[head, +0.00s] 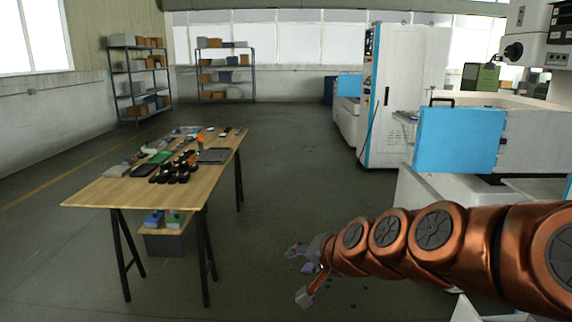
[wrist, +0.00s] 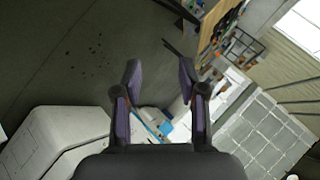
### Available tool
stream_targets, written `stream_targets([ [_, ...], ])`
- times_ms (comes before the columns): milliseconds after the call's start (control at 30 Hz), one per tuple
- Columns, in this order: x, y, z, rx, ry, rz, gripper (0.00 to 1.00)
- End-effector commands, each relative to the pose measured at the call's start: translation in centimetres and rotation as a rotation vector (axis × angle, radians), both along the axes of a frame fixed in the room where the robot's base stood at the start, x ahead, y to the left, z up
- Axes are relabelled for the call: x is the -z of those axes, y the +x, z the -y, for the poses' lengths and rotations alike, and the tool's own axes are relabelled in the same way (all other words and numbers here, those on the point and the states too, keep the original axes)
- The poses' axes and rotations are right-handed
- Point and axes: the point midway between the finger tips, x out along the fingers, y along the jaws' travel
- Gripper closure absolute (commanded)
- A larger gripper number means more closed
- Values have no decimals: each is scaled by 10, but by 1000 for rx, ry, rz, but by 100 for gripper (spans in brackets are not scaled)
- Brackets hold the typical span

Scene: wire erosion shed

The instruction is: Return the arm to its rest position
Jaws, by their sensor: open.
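My copper-coloured arm reaches in from the right edge in the head view, nearly level. My gripper (head: 305,272) is at its end, low in the middle of the picture, over the floor and to the right of the wooden table. In the wrist view my gripper (wrist: 158,85) shows two dark fingers with purplish pads, spread well apart. Nothing is between them; it is open and empty.
The wooden table (head: 92,193) with many small items stands left. White and blue machines (head: 405,95) stand right, one blue panel (head: 455,140) just above my arm. Shelves (head: 225,72) line the back. The floor (head: 290,170) between table and machines is free.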

Motion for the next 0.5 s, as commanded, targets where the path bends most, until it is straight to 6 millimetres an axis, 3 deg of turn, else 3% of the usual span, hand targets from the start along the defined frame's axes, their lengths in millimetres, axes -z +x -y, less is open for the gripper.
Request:
stream_targets([
  [33,-11,-22,3,-52,-58,-30,59],
  [267,1,-132,38,-276,-330,-246,59],
  [500,-4,-250,104,-426,-555,-531,59],
])
